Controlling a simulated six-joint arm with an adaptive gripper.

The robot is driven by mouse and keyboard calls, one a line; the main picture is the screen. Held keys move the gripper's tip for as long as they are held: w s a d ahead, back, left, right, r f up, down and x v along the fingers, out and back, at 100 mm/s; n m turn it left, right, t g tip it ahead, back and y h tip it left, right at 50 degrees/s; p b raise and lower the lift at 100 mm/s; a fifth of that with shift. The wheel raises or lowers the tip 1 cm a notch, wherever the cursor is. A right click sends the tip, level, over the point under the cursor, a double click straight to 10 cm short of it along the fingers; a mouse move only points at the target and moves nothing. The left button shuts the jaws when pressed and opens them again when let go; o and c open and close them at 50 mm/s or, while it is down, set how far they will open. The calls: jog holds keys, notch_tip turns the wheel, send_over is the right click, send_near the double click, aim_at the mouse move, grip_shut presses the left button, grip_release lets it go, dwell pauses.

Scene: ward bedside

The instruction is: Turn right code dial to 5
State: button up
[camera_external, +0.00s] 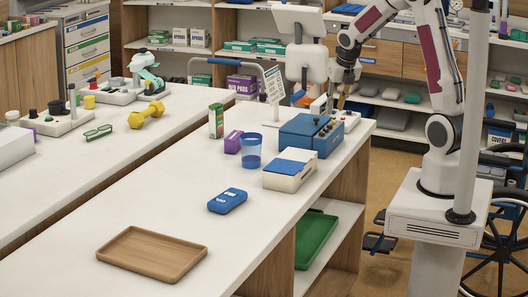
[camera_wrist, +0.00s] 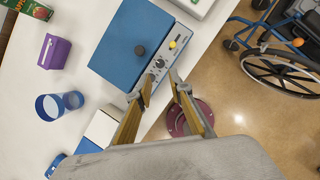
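A blue box (camera_external: 303,134) stands near the right edge of the front table. A grey panel (camera_wrist: 161,64) along one side carries several small dials and a yellow knob (camera_wrist: 173,45). The dial markings are too small to read, and I cannot tell which one is the right code dial. My gripper (camera_wrist: 160,77) is open and empty, its two fingertips apart over the edge of the panel. In the external view my gripper (camera_external: 340,102) is above the box's far right side.
A white box with a blue lid (camera_external: 290,175), a blue cup (camera_external: 251,152) and a purple box (camera_external: 233,142) stand close to the blue box. A blue handheld device (camera_external: 228,200) and a wooden tray (camera_external: 122,251) lie nearer the camera. A wheelchair (camera_wrist: 285,65) stands beyond the table edge.

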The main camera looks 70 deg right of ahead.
aim_at(331, 130)
jog(key=shift+x, duration=3.7)
grip_shut()
